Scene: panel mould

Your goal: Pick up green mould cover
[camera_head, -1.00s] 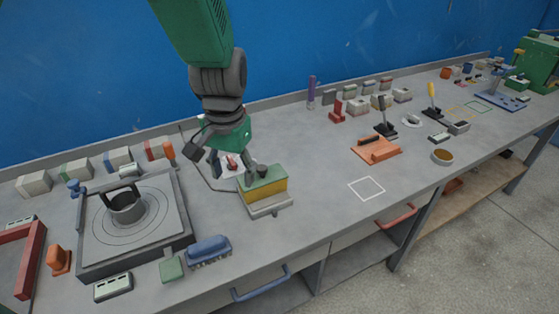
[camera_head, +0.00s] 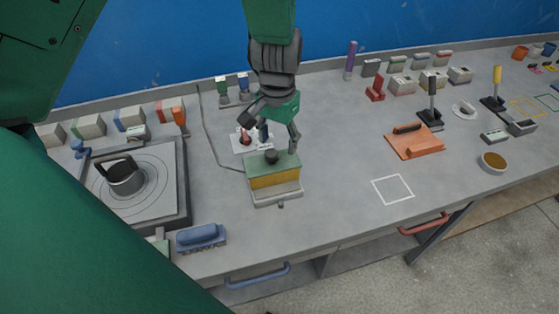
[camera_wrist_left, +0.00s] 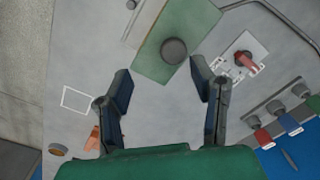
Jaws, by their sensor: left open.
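The green mould cover (camera_head: 287,160) is a flat green slab with a round dark knob (camera_head: 270,157). It lies on top of the yellow mould block (camera_head: 274,180), which stands on a grey base. The cover also shows in the left wrist view (camera_wrist_left: 190,22), with the knob ahead of the fingers near the top middle. My left gripper (camera_head: 272,128) is open and empty, pointing down just behind and above the cover. In the left wrist view the two spread fingers (camera_wrist_left: 161,88) show the knob between and beyond their tips. My right gripper is not in view.
A small plate with a red switch (camera_head: 244,139) and a cable lie behind the mould. An orange float (camera_head: 414,142) lies right. The bench around the white square (camera_head: 393,189) is clear.

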